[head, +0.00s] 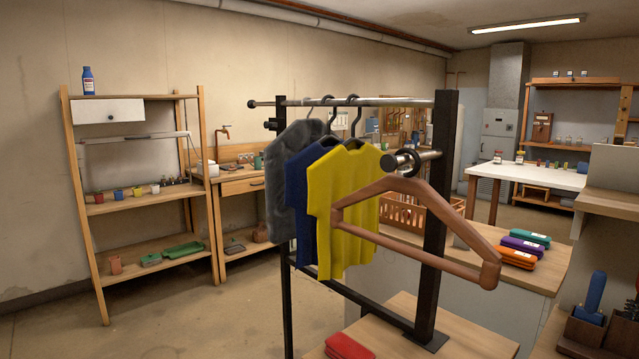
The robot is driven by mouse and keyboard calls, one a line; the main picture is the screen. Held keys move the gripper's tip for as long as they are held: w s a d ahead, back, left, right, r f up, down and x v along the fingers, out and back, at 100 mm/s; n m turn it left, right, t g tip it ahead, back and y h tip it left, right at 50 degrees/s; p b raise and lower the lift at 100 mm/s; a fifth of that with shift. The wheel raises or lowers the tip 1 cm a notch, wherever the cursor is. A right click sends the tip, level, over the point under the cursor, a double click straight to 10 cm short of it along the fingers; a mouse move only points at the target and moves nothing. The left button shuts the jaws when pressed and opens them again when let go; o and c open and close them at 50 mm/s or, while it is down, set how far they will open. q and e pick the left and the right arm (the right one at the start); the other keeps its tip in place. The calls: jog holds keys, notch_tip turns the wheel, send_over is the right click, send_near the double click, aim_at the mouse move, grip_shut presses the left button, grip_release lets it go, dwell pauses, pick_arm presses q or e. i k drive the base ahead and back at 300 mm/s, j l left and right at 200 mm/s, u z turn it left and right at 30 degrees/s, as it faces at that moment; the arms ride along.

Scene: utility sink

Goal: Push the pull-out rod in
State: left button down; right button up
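A black metal garment rack (429,225) stands in the middle of the head view. A short silver rod (430,155) sticks out from its right post, with a dark cap (389,162) at its free end. I take this to be the pull-out rod. A brown hanger (375,190) hangs on it by a black hook (409,161), close to the cap. Grey, blue and yellow shirts (342,205) hang from the silver top rail (390,102), behind the hanger. Neither of my grippers is in view.
A wooden top (470,335) lies under the rack, with a red folded cloth (348,346) at its front. A counter with folded cloths (525,243) stands behind right. A blue-handled tool (593,293) stands at far right. A wooden shelf (150,205) is at left, with open floor before it.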

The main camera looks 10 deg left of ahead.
aim_at(252, 104)
jog(key=i+j+z, duration=0.1)
jog(key=j, duration=0.4)
jog(key=i+j+z, duration=0.1)
jog(key=j, duration=0.45)
jog(key=i+j+z, duration=0.15)
jog(key=j, duration=0.35)
jog(key=i+j+z, duration=0.1)
jog(key=j, duration=0.45)
jog(key=i+j+z, duration=0.25)
jog(key=j+z, duration=0.15)
jog(key=j, duration=0.9)
jog(key=i+j+z, duration=0.1)
jog(key=j+z, duration=0.25)
jog(key=j, duration=0.9)
jog(key=j+z, duration=0.4)
jog(key=j, duration=0.95)
jog(key=k, duration=0.05)
